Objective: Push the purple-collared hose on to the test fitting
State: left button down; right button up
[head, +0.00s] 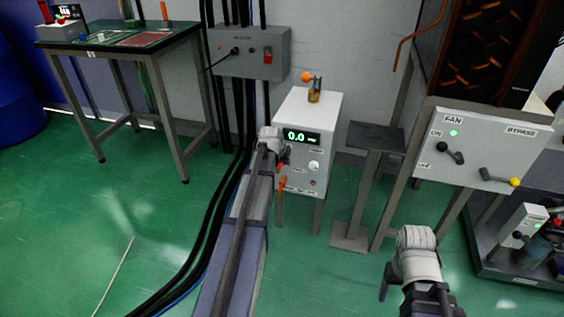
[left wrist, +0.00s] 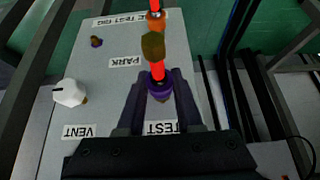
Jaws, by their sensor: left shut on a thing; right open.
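The grey test rig (head: 296,130) shows a green 0.0 reading. My left gripper (head: 285,158) is at its front. In the left wrist view my left gripper (left wrist: 158,100) is shut on the purple collar (left wrist: 158,88) of a red hose (left wrist: 157,70). The collar is just above the TEST label (left wrist: 160,128) in that view. The test fitting is hidden behind the collar and fingers, so I cannot tell whether the hose is seated on it. My right gripper (head: 386,284) hangs open at the lower right, mostly hidden by its wrist.
The PARK label (left wrist: 125,62) and a white VENT knob (left wrist: 70,93) are on the rig panel. A brass fitting (left wrist: 153,45) is beside PARK. A dark stand (head: 376,138) and FAN panel (head: 480,150) stand right of the rig. The green floor at left is mostly clear.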

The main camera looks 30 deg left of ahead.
pick_arm(q)
jog(key=shift+w, duration=0.15)
jog(key=shift+c, duration=2.4)
grip_release()
jog(key=p+v, duration=0.6)
jog(key=v, duration=0.2)
jog(key=shift+a+p, duration=0.1)
jog(key=shift+p, duration=0.25)
jog(key=shift+f, duration=0.1)
